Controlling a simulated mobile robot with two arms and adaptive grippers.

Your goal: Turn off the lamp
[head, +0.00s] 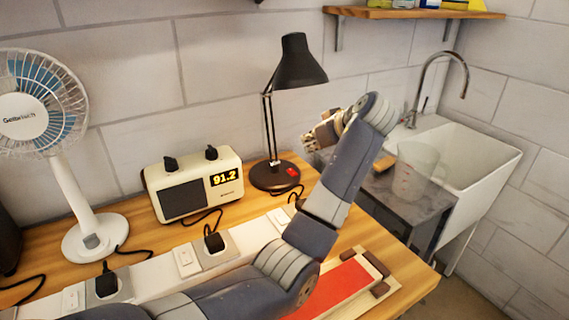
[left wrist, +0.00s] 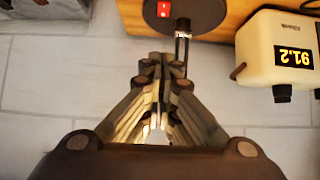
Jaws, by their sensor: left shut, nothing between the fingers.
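A black desk lamp (head: 298,65) stands at the back of the wooden bench against the tiled wall. Its round base (head: 268,177) carries a red switch (head: 292,171) on the right side. The bulb is hidden inside the shade, so I cannot tell whether it is lit. My left gripper (head: 313,137) is shut and empty, above and to the right of the base and below the shade, apart from the switch. In the left wrist view the base (left wrist: 205,15) and switch (left wrist: 164,9) show at the top, beyond the shut fingers. My right gripper is out of view.
A cream radio (head: 194,185) reading 91.2 stands left of the lamp, with a white fan (head: 85,200) farther left. A power strip (head: 150,278) with plugs and cords runs along the bench. A sink (head: 478,155) and a clear jug (head: 412,170) are at right.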

